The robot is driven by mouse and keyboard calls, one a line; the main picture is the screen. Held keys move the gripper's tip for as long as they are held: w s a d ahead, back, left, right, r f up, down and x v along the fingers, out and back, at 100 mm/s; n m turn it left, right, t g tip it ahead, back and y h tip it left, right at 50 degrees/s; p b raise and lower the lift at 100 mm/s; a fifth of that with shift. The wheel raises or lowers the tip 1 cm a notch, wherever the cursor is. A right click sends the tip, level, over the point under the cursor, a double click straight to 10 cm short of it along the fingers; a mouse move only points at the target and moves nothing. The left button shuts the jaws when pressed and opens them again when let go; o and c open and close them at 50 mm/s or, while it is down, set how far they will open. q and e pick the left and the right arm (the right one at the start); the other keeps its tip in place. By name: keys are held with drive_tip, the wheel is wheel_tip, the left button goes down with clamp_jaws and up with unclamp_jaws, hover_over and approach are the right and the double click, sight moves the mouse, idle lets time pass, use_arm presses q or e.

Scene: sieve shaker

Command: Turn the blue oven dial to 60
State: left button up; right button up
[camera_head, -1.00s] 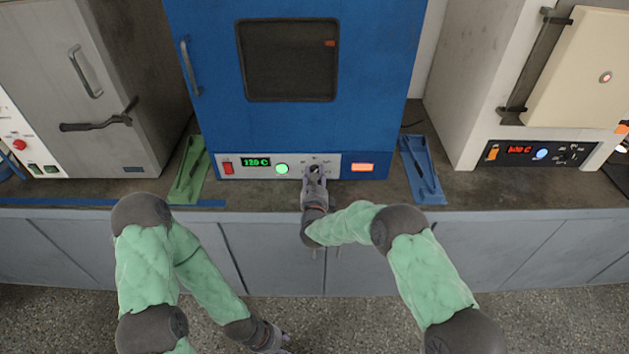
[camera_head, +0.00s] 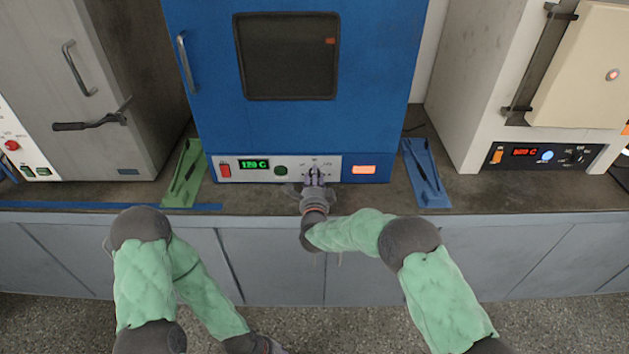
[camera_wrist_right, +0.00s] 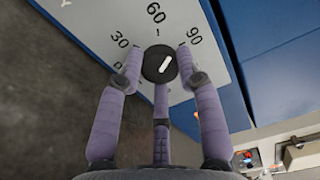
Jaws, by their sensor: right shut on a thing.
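The blue oven (camera_head: 215,130) stands in the middle of the bench. Its pale control panel (camera_head: 290,161) has a black round dial, mostly hidden behind my right gripper (camera_head: 314,176) in the head view. The right wrist view shows the dial (camera_wrist_right: 153,67) up close, with its white mark pointing up and right, between 60 and 90. My right gripper (camera_wrist_right: 158,68) has its purple fingers closed around the dial. My left gripper (camera_head: 268,346) is low at the bottom edge, mostly cut off, away from the oven.
A green bracket (camera_head: 185,178) and a blue bracket (camera_head: 425,175) flank the oven. A grey cabinet (camera_head: 125,100) is at left and a cream oven (camera_head: 475,90) at right. The panel has a red switch (camera_head: 225,170), green display (camera_head: 254,164) and orange-lit button (camera_head: 363,169).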

drive_tip(key=n, duration=0.6)
idle(0.6)
drive_tip(key=o, duration=1.2)
drive_tip(key=shift+c, duration=0.2)
drive_tip(key=shift+s, duration=0.1)
drive_tip(key=s, duration=1.1)
drive_tip(key=shift+s, duration=0.4)
